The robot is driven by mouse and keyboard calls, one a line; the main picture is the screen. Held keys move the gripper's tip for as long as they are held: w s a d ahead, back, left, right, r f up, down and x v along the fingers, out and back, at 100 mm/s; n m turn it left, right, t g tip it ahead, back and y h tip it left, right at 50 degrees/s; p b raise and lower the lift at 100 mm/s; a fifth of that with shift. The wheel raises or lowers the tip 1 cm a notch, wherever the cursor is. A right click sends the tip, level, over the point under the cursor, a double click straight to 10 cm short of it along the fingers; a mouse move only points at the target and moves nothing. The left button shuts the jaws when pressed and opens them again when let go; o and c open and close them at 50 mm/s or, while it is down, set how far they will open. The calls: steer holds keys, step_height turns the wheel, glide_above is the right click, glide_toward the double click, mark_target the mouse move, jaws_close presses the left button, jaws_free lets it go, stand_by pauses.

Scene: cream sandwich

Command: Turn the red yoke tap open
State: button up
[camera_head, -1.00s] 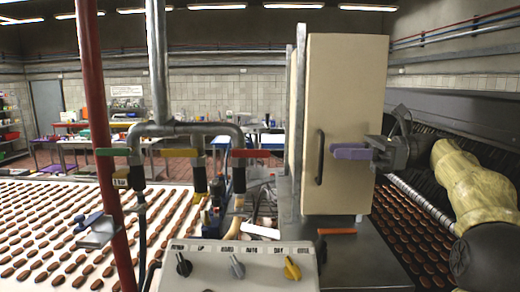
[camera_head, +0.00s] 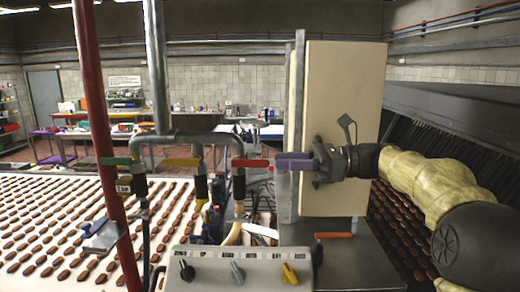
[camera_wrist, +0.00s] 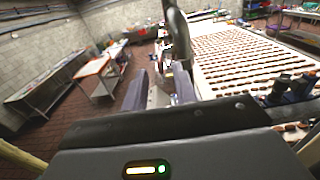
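The red tap handle (camera_head: 252,163) sticks out level at the right end of the grey yoke pipe (camera_head: 186,138) in the head view. Its tap body (camera_head: 239,183) hangs below the pipe's right leg. My gripper (camera_head: 278,160), with purple fingers, is just right of the red handle's free end, at about the same height in the picture. Any gap in depth is unclear. In the wrist view the two fingers (camera_wrist: 159,88) stand apart, with the pipe ahead and pale parts showing between them. The red handle is not clear there.
A green handle (camera_head: 115,161) and a yellow handle (camera_head: 182,162) sit left of the red one. A cream cabinet (camera_head: 345,110) stands behind my gripper. A knob panel (camera_head: 238,270) is below. A red upright pipe (camera_head: 95,110) stands at left, before a conveyor of pastries (camera_head: 50,215).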

mark_target(260, 161)
steer(key=a+p, duration=0.2)
steer(key=a, duration=0.3)
steer(key=shift+w+a+r+p, duration=0.1)
steer(key=shift+a+r+p, duration=0.1)
steer(key=shift+p, duration=0.2)
steer(key=shift+a+f, duration=0.25)
steer(key=shift+a, duration=0.15)
steer(key=shift+c, duration=0.5)
jaws_close()
